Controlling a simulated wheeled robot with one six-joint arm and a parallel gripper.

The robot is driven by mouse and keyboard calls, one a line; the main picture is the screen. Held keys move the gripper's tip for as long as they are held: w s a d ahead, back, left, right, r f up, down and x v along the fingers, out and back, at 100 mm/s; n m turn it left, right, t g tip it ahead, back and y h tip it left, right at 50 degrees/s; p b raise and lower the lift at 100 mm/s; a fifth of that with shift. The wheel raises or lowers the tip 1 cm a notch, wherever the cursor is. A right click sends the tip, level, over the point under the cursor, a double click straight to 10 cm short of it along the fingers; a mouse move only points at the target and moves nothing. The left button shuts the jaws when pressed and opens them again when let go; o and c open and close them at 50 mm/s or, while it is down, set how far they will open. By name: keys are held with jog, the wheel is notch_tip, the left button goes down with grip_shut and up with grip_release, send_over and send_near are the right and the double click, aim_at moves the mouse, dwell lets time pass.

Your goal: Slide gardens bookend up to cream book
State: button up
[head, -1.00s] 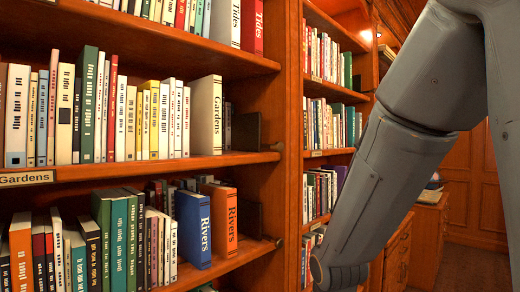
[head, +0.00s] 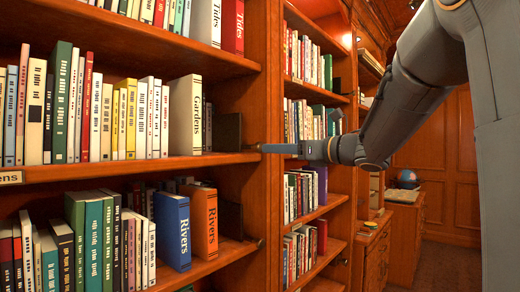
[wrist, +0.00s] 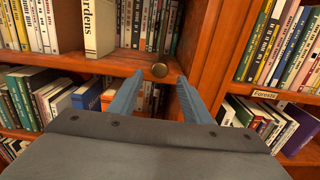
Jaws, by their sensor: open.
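The cream book (head: 186,115), lettered Gardens, stands upright at the right end of a row on the upper shelf; it also shows in the wrist view (wrist: 98,28). The dark gardens bookend (head: 226,132) stands to its right, near the case's side wall, with a narrow gap between them.
The shelf below holds a blue Rivers book (head: 172,230), an orange Rivers book (head: 204,222) and another dark bookend (head: 230,215). The upright side panel (head: 268,100) stands close to my gripper. Another full bookcase (head: 305,130) lies to the right.

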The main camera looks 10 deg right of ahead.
aim_at(260, 148)
jog(key=p+x, duration=0.2)
jog(key=x, duration=0.5)
jog(key=shift+w+a, duration=0.1)
jog(key=shift+a, duration=0.05)
grip_shut()
